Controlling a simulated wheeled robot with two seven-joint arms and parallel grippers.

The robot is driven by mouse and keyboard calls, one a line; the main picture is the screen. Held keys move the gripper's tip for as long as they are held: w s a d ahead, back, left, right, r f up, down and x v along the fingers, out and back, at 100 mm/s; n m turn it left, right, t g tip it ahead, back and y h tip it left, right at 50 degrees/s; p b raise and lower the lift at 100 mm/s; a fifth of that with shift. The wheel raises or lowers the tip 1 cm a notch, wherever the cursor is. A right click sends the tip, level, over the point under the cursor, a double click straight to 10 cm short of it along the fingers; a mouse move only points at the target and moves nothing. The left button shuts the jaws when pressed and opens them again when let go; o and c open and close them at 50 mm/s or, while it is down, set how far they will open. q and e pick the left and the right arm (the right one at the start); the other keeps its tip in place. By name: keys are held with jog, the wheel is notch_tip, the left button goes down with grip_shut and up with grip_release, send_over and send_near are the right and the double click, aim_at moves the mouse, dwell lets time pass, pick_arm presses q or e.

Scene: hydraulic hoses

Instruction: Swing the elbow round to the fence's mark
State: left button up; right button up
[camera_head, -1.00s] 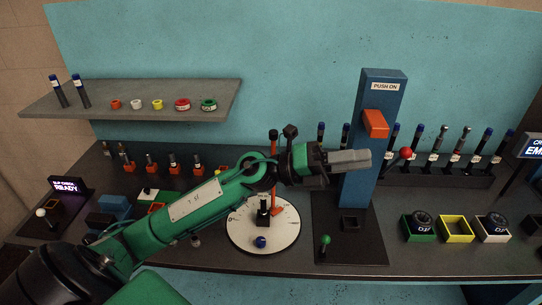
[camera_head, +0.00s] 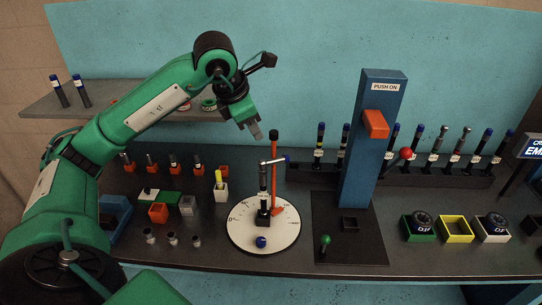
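A white round dial (camera_head: 240,236) with marks on its rim lies on the bench. A black holder (camera_head: 263,216) at its middle bears an upright dark hose piece (camera_head: 264,183). A red-orange post (camera_head: 275,180) with a black top, seemingly the fence, stands just behind on the dial's right side. My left gripper (camera_head: 256,132) hangs above and left of the elbow, fingers down, apart from it; its finger gap cannot be made out. My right gripper is not in view.
A blue press column (camera_head: 372,150) with an orange head stands right of the dial. A small blue cap (camera_head: 261,242) sits at the dial's front. A white cup (camera_head: 221,192) holds a yellow piece to the left. A rack of hoses (camera_head: 430,174) runs along the back right.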

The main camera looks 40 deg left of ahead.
aim_at(271, 161)
pick_arm(q)
jog(key=p+x, duration=0.4)
jog(key=x, duration=0.9)
jog(key=shift+f, duration=0.2)
jog(key=shift+d, duration=0.1)
jog(key=shift+c, duration=0.5)
jog(key=c, duration=0.3)
